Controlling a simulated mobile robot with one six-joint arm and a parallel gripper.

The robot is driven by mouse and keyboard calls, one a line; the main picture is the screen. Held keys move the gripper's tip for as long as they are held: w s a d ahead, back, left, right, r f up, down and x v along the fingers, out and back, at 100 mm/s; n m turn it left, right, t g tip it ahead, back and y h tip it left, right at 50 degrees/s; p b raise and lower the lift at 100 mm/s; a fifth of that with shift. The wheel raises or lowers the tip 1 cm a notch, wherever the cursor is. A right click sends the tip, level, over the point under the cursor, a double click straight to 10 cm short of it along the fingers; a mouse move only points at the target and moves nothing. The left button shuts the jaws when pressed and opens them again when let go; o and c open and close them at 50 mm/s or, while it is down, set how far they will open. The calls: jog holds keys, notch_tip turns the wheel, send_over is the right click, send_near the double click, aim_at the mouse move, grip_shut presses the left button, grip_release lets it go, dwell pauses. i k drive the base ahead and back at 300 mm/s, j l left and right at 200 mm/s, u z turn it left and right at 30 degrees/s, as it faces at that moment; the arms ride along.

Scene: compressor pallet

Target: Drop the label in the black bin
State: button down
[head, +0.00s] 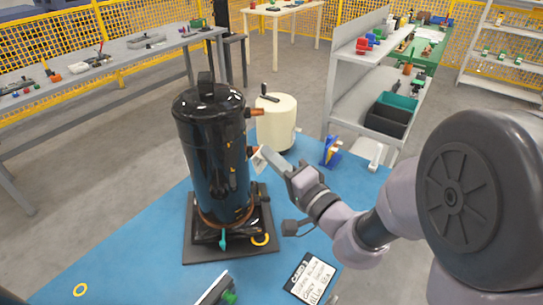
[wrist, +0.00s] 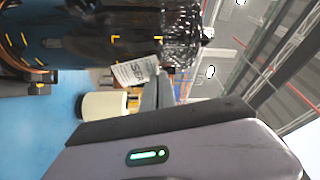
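My gripper (head: 275,160) is over the blue table, beside the right side of the tall black compressor (head: 212,150). Its fingers look shut on the white label (head: 260,160), which sticks out from the tips towards the compressor. In the wrist view the label (wrist: 137,71) is tilted, with print on it, in front of the compressor's dark body (wrist: 85,52). The fingers (wrist: 150,95) reach up to its lower edge. I cannot tell whether the label touches the compressor. The black bin (head: 387,120) stands on the grey shelf unit, in front of a green bin.
A cream tank (head: 275,124) stands just behind my gripper. A blue and yellow part (head: 331,152) lies to the right on the blue table (head: 150,255). A clipboard (head: 311,279) lies at the front. The green bin (head: 398,101) adjoins the black bin.

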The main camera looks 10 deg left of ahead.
aim_at(405, 137)
jog(key=i+l+z, duration=0.35)
jog(key=i+z, duration=0.15)
jog(key=i, duration=0.6)
jog(key=i+j+z, duration=0.1)
jog(key=i+z, duration=0.35)
jog(key=i, duration=0.65)
